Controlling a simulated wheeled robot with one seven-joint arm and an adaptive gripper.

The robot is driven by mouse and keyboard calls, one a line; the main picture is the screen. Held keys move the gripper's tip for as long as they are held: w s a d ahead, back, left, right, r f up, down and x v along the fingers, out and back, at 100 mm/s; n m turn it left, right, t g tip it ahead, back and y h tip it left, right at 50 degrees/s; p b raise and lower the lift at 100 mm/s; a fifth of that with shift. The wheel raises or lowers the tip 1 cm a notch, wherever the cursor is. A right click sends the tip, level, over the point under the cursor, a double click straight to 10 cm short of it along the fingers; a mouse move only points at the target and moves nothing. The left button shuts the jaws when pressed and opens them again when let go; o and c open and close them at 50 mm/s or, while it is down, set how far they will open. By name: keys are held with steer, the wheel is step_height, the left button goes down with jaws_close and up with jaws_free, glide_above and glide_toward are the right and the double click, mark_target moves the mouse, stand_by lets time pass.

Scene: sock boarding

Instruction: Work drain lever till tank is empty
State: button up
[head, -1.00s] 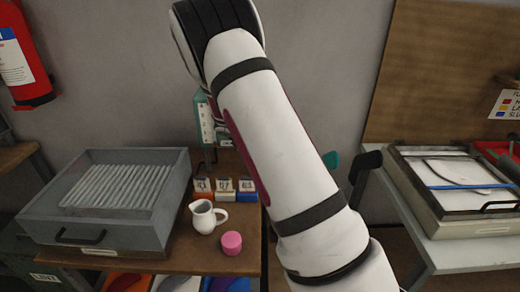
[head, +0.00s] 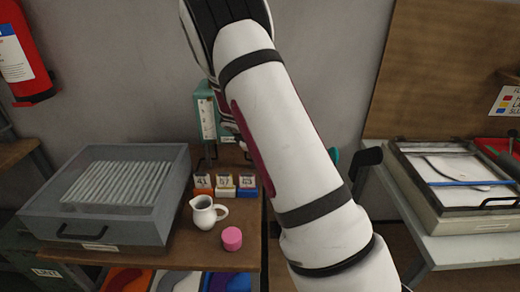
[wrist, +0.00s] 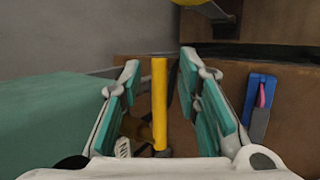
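A bright yellow upright bar, likely the drain lever (wrist: 160,105), stands between the fingers of my gripper (wrist: 159,68) in the wrist view. The fingers have teal pads and are spread apart, with a gap on each side of the bar. A large teal body (wrist: 55,115), possibly the tank, fills the left of the wrist view. In the head view a teal unit with a white gauge strip (head: 207,119) stands at the back of the bench, partly behind my arm. Its level is too small to read.
On the bench (head: 190,258) are a grey tray of white slats (head: 120,185), a white jug (head: 204,213), a pink cylinder (head: 232,238) and numbered blocks (head: 224,185). A framed tray (head: 455,205) lies on the right table. A blue item (wrist: 260,95) is right of my gripper.

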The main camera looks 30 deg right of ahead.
steer(key=v, duration=1.2)
stand_by(0.4)
steer(key=s+a+r+m+y, duration=0.2)
steer(key=s+a+r+m, duration=0.15)
steer(key=s+r, duration=0.4)
steer(key=s+a+r+m+y, duration=0.1)
steer(key=s+a+r+m, duration=0.3)
steer(key=s, duration=0.6)
steer(key=s+a+m+y, duration=0.1)
steer(key=s+a, duration=0.4)
steer(key=s, duration=0.3)
steer(key=s+a+r+m+y, duration=0.1)
steer(key=s+a, duration=0.3)
steer(key=s, duration=0.4)
steer(key=shift+s+a+r+m+t+y, duration=0.35)
steer(key=shift+a+t+y, duration=0.05)
steer(key=shift+y, duration=0.3)
steer(key=shift+o, duration=0.3)
